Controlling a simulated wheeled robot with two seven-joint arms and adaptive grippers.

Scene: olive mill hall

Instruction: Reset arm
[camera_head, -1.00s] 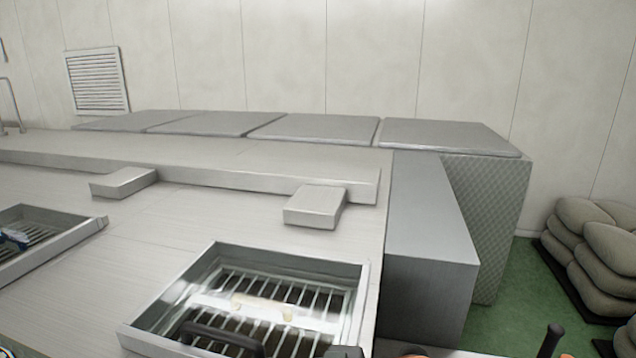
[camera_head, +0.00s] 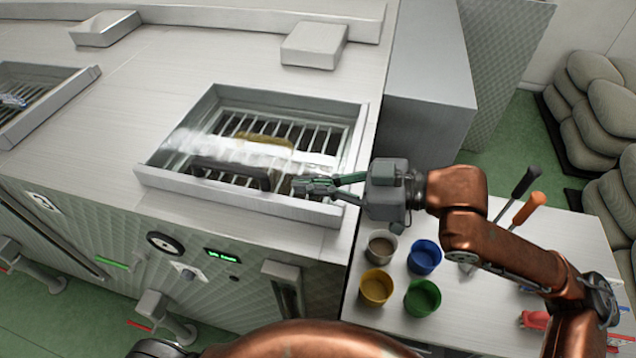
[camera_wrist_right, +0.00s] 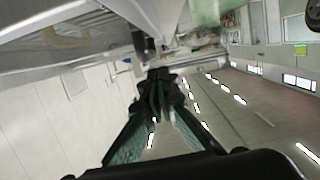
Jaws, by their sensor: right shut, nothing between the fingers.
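My right gripper (camera_head: 305,186) reaches in from the right in the head view. Its fingers are shut with nothing between them, over the front right part of a metal hopper with a grate (camera_head: 160,180). In the right wrist view the shut fingers (camera_wrist_right: 160,75) show against a tilted view of the hall. My left gripper is not in view; a copper-coloured arm part of mine crosses the bottom edge of the head view.
In the hopper lie a dark handled thing (camera_head: 230,172) and a yellowish piece (camera_head: 265,139). A side table (camera_head: 455,310) carries yellow (camera_head: 376,287), green (camera_head: 422,298), blue (camera_head: 424,257) and grey-brown (camera_head: 381,246) cups, and tools with black and orange handles (camera_head: 530,207). Sacks (camera_head: 595,110) stack at right.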

